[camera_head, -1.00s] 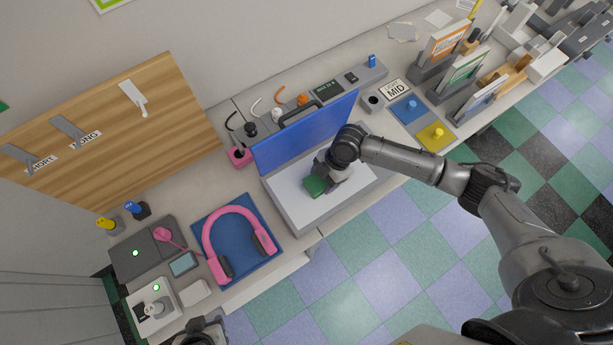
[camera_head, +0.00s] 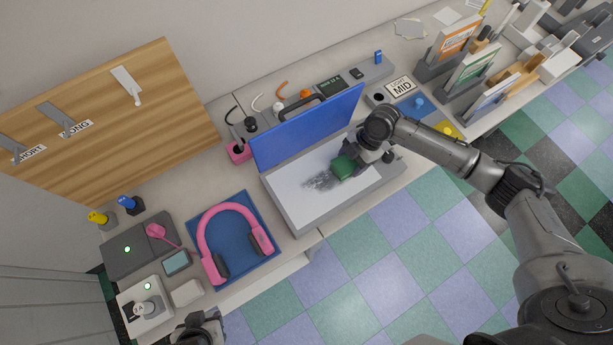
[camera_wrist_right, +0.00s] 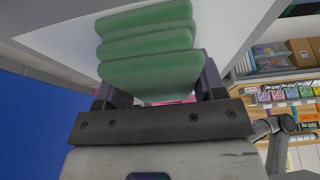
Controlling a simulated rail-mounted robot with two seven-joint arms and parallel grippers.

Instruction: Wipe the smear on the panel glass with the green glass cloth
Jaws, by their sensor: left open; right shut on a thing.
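The panel glass (camera_head: 290,197) is the pale surface of the grey copier box with its blue lid raised behind it. A grey smear (camera_head: 321,181) lies near the middle of the glass. The green glass cloth (camera_head: 343,166) is just right of the smear, at or just above the glass; I cannot tell if it touches. My right gripper (camera_head: 358,160) is shut on the cloth. In the right wrist view the folded cloth (camera_wrist_right: 150,50) sits between the fingers, with the pale glass beyond. My left gripper (camera_head: 200,328) is open at the bottom edge, away from the panel.
The raised blue lid (camera_head: 307,127) stands along the back of the glass. Pink headphones (camera_head: 204,244) lie on a blue mat (camera_head: 232,268) to the left. A yellow-knobbed block (camera_head: 449,130) and upright holders stand to the right. The left part of the glass is clear.

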